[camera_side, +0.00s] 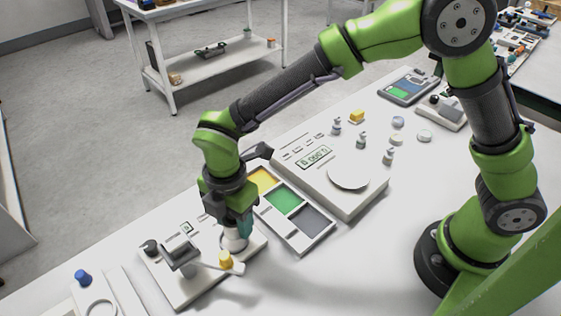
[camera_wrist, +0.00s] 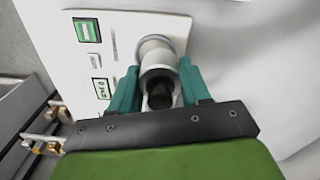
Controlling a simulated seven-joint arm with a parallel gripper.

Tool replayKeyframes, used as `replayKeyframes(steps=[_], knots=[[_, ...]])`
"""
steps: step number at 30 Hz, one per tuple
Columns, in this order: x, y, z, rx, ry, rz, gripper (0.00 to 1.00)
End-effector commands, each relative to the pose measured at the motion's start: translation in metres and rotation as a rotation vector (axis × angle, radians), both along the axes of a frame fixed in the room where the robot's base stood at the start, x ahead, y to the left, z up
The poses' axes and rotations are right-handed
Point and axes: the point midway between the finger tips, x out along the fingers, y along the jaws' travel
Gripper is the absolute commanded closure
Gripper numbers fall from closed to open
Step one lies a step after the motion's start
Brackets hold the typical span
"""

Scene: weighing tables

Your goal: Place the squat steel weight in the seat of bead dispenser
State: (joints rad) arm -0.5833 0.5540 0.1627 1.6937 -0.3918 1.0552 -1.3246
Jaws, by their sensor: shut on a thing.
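My gripper (camera_side: 236,232) points down at the near-left table, over the right part of a white device plate that I take for the bead dispenser (camera_side: 182,293). In the wrist view, the teal fingers of my gripper (camera_wrist: 159,76) are shut on a steel piece, apparently the squat steel weight (camera_wrist: 158,60). Its dark end faces the camera. The weight also shows in the side view (camera_side: 235,243), below the fingers and low over the plate. A pale round rim beyond it may be the seat; it is mostly hidden, and contact cannot be told.
A grey block (camera_side: 180,252) and a yellow knob (camera_side: 225,258) on a pale bar stand close beside my gripper. A tray with coloured compartments (camera_side: 303,250) lies to the right. Behind are a scale pan (camera_side: 348,176), small weights (camera_side: 361,141) and a yellow block (camera_side: 357,116). The right front table is clear.

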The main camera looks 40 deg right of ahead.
Motion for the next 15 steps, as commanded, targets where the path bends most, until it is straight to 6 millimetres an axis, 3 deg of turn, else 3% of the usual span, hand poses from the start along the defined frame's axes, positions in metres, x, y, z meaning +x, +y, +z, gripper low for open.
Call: replayKeyframes(steps=[4, 10, 15], knots=[[0.008, 0.007, -0.001, 0.001, -0.002, 0.001, 1.00], [0.007, 0.006, -0.032, -0.001, 0.001, 0.000, 1.00], [0.007, 0.006, -0.035, 0.002, -0.003, 0.000, 1.00]])
